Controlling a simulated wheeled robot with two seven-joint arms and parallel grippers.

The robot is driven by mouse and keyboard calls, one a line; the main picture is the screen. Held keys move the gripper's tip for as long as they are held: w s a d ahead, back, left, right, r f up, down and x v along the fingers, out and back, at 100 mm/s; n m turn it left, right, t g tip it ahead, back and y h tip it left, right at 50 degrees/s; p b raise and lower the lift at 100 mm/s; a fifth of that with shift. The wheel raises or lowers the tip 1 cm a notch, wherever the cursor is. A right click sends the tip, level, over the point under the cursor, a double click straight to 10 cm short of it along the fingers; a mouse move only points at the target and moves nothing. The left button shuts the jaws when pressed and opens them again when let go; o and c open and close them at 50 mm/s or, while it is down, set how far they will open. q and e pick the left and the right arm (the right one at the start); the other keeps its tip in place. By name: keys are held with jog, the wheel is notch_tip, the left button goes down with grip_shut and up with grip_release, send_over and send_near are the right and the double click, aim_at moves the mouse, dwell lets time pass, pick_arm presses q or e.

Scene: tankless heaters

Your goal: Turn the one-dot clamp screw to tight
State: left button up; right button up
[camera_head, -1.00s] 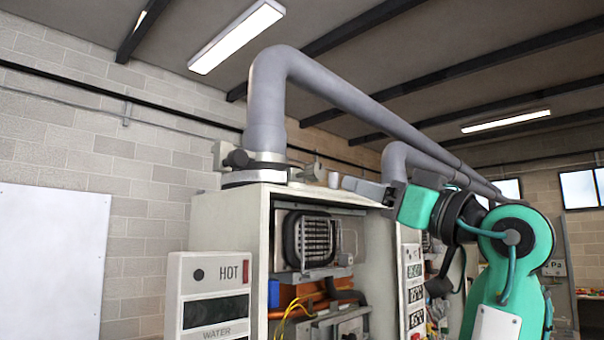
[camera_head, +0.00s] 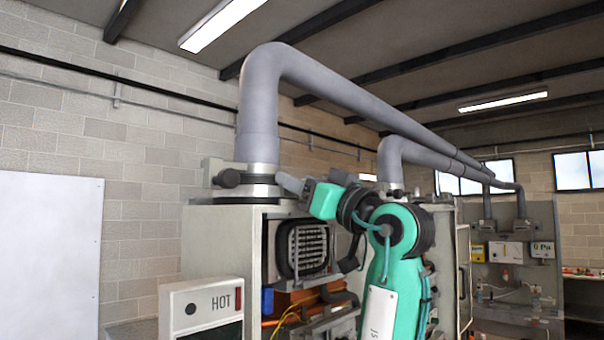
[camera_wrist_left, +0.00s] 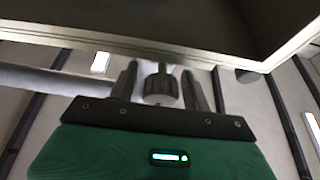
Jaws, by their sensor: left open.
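The grey flue pipe (camera_head: 257,110) rises from a clamp collar (camera_head: 247,191) on top of the open heater cabinet. A dark knob (camera_head: 228,178) sits on the collar's left side. My left gripper (camera_head: 289,185) reaches the collar's right side and hides what is there. In the left wrist view, my left gripper (camera_wrist_left: 160,88) is open, with a grey ribbed screw knob (camera_wrist_left: 161,86) between its two dark fingers. A gap shows on each side of the knob. I cannot make out any dots, so I cannot tell which screw this is. My right gripper is not in view.
The heater cabinet (camera_head: 208,245) stands open below, with a coil, orange parts and wires inside. A panel marked HOT (camera_head: 202,308) is in front. A second grey pipe (camera_head: 391,165) rises behind my arm. A brick wall stands behind on the left.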

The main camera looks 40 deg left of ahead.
pick_arm(q)
jog(key=c, duration=1)
jog(key=shift+o, duration=0.2)
jog(key=shift+w+m+t+h+b, duration=0.1)
jog(key=shift+m+t+h+b, duration=0.15)
jog(key=shift+m+t+b, duration=0.85)
jog(key=shift+w+m+t+h+b, duration=0.15)
jog(key=shift+m+t+b, duration=0.25)
jog(key=shift+m, duration=1.25)
jog(key=shift+s+m+t+h+b, duration=0.1)
jog(key=shift+m+t+h+b, duration=0.2)
jog(key=shift+m+t+b, duration=0.8)
jog(key=shift+m+g, duration=0.25)
jog(key=shift+g, duration=0.15)
jog(key=o, duration=1)
jog(key=shift+c, duration=0.2)
jog(key=shift+p, duration=0.35)
